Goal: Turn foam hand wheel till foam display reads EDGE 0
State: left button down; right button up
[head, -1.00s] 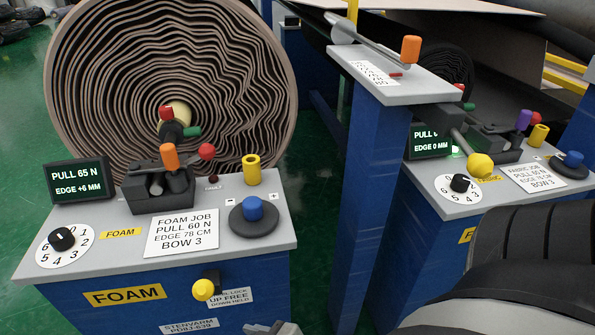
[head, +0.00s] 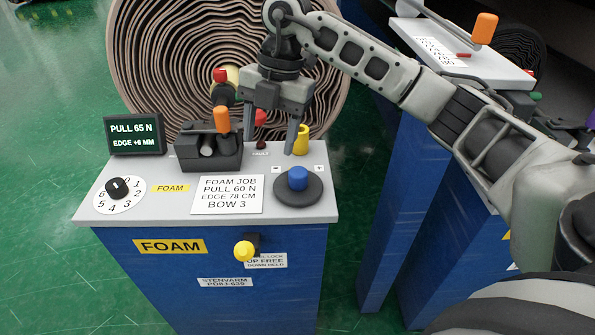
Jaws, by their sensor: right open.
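The foam display (head: 134,135) at the console's back left reads PULL 65 N and EDGE +6 MM. The foam hand wheel (head: 314,193) is a dark disc with a blue knob (head: 297,179) on the console's right side, with − and + marks behind it. My right gripper (head: 270,146) points down with its fingers apart, over the back of the console, above and behind the wheel in the picture. It looks empty and apart from the wheel. My left gripper is not in view.
A yellow post (head: 301,139) stands close beside the right finger. An orange-handled lever block (head: 208,153) and a job card (head: 228,195) lie left of the wheel. A yellow lock knob (head: 244,251) sits on the console front. The foam roll (head: 150,60) stands behind.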

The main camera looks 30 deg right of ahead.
aim_at(298, 172)
jog(key=d+r+m+h, duration=0.2)
jog(key=d+h, duration=0.1)
jog(key=d, duration=0.3)
notch_tip(298, 172, down, 15)
jog(key=shift+w+r+b, duration=0.1)
jog(key=shift+b, duration=0.4)
jog(key=c, duration=1)
